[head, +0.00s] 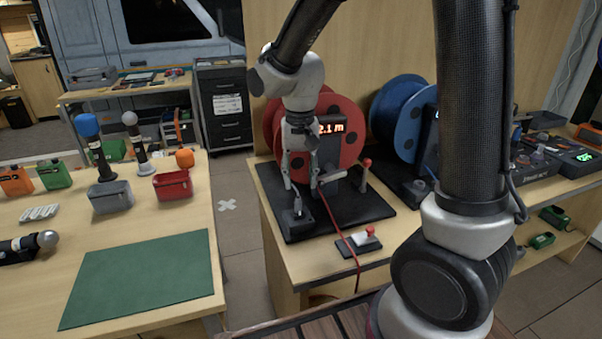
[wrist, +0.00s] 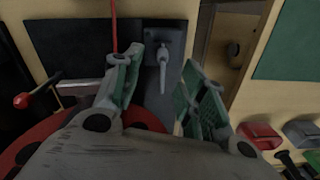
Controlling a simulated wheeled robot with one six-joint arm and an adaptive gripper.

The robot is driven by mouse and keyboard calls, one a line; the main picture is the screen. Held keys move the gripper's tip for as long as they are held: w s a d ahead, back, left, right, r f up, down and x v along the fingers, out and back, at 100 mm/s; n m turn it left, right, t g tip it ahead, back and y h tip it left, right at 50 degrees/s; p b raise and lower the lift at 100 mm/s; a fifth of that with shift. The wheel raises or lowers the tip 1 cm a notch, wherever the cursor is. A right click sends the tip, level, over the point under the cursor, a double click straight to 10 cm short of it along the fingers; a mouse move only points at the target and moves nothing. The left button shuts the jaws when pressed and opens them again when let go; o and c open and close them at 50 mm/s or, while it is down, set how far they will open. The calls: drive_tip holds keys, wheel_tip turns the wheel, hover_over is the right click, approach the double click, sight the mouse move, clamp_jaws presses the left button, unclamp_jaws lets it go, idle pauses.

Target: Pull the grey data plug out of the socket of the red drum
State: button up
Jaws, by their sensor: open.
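The red drum (head: 347,110) stands on a black base plate (head: 372,208) on the right-hand bench, with a lit length display in front. The socket (head: 299,225) is a dark grey block at the plate's front left corner. The grey data plug (head: 297,204) stands up from it. My gripper (head: 303,186) is open and points down above the socket. In the wrist view, the light grey plug (wrist: 162,68) shows between the two spread fingers, on the dark socket block (wrist: 165,42). I see no finger touching it. The drum's red rim (wrist: 40,140) shows at lower left.
A red cable (head: 343,229) runs from the drum over the bench's front edge, close to the gripper. A red-knobbed crank (head: 366,164) and a small red-and-white device (head: 360,241) are to the right. A blue drum (head: 402,110) stands beyond. A green mat (head: 142,280) lies on the left table.

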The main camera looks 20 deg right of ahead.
sight(298, 194)
drive_tip(key=f, duration=0.7)
drive_tip(key=shift+w+a+f, duration=0.1)
drive_tip(key=shift+a+f, duration=0.2)
drive_tip(key=c, duration=0.8)
clamp_jaws()
